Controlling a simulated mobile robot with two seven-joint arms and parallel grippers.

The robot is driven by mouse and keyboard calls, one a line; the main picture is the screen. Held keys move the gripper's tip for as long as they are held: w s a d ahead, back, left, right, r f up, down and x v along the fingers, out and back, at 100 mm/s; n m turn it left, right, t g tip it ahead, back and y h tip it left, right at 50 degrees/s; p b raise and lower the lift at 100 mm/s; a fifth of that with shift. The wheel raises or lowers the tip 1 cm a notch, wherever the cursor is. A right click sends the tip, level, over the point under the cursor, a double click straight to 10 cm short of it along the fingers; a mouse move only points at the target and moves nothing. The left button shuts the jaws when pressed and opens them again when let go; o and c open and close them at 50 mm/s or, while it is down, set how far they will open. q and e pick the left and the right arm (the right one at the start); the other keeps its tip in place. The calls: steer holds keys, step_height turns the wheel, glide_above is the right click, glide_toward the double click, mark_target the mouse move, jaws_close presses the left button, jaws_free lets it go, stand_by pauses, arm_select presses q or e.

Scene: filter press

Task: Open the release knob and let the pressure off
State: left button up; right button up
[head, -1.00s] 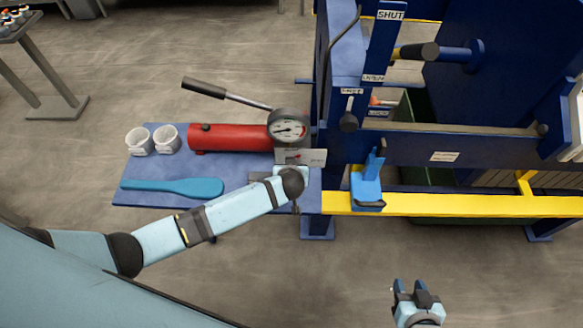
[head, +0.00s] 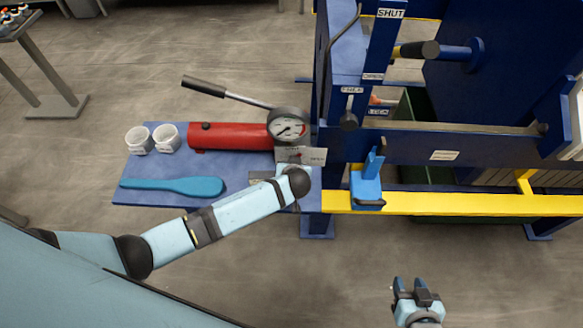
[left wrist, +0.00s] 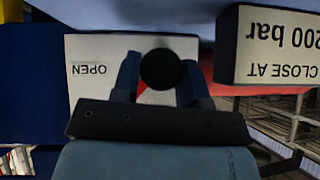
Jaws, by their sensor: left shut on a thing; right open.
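The release knob (left wrist: 162,68) is a round black knob in front of a white plate (left wrist: 88,80) marked OPEN, with a patch of red behind it. My left gripper (left wrist: 160,74) is shut on the knob, one dark finger on each side. In the head view my left wrist hides most of the knob, but the plate (head: 316,156) shows above it. The round pressure gauge (head: 288,125) sits above the plate, its needle pointing to the lower left. My right gripper (head: 416,292) is open and empty, low over the floor and apart from the press.
A red pump cylinder (head: 235,137) with a long lever (head: 205,87) lies left of the gauge. Two white cups (head: 166,137) and a blue paddle (head: 185,187) rest on the blue shelf (head: 140,200). A blue holder (head: 367,188) stands on the yellow rail (head: 470,204).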

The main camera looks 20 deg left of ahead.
arm_select(q)
steer(key=shift+d+m+y, duration=0.2)
steer(key=shift+m+y, duration=0.3)
steer(key=shift+y, duration=0.5)
steer(key=y, duration=0.1)
steer(key=m+y+b, duration=0.1)
steer(key=shift+w+f+m+g+y, duration=0.1)
steer(key=shift+f+m+g+y, duration=0.1)
steer(key=shift+m+g+y, duration=0.1)
steer(key=shift+d+m+y+b, duration=0.1)
steer(key=shift+m+y+b, duration=0.55)
steer(key=shift+y, duration=0.65)
steer(key=shift+m, duration=0.25)
steer(key=o, duration=0.6)
steer(key=shift+o, duration=0.2)
